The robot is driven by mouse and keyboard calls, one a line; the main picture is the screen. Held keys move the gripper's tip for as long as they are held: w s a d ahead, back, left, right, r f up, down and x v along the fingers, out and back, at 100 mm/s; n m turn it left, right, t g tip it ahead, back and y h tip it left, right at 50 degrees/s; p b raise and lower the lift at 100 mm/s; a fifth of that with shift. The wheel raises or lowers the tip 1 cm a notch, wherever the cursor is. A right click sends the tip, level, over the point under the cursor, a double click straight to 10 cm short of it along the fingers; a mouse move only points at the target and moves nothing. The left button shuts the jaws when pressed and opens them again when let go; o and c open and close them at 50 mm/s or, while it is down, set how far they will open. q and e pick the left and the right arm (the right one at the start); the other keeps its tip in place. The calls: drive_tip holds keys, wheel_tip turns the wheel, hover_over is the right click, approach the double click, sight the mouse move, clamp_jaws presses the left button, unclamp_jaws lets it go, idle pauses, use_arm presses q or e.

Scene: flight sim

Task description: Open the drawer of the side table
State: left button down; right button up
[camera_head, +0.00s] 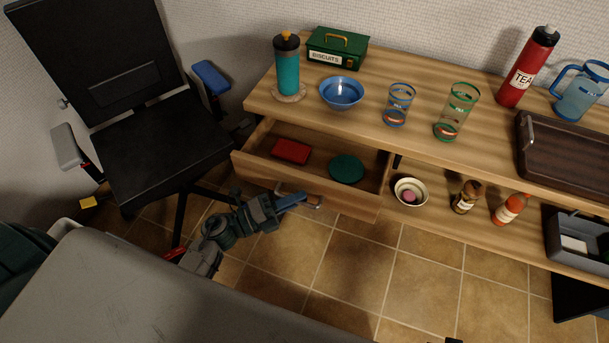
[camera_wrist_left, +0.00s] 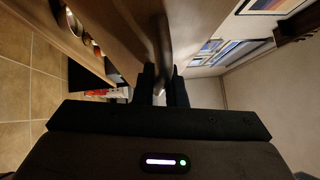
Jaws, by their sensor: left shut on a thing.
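The side table (camera_head: 420,155) is a light wooden unit along the wall. Its drawer (camera_head: 300,190) stands pulled out at the left end, with a red box (camera_head: 291,151) and a dark green round thing (camera_head: 346,168) inside. My left gripper (camera_head: 292,199) is at the drawer front, shut on the metal handle (camera_head: 314,204). In the left wrist view, the handle (camera_wrist_left: 163,42) runs between the fingers (camera_wrist_left: 160,82). Part of the handle is hidden by the gripper. My right gripper is not in view.
A black office chair (camera_head: 165,140) stands close to the drawer's left. A teal bottle (camera_head: 287,72), a blue bowl (camera_head: 341,93) and glasses (camera_head: 398,104) stand on the tabletop. A small bowl (camera_head: 410,192) and bottles sit on the lower shelf. Tiled floor (camera_head: 370,265) before the table is clear.

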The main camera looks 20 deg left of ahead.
use_arm(q)
drive_tip(key=s, duration=0.6)
drive_tip(key=shift+s, duration=0.2)
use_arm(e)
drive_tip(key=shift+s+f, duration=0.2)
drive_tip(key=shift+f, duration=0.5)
use_arm(q)
drive_tip(key=shift+a, duration=0.1)
drive_tip(key=c, duration=1.8)
unclamp_jaws()
drive_tip(key=shift+o, duration=0.2)
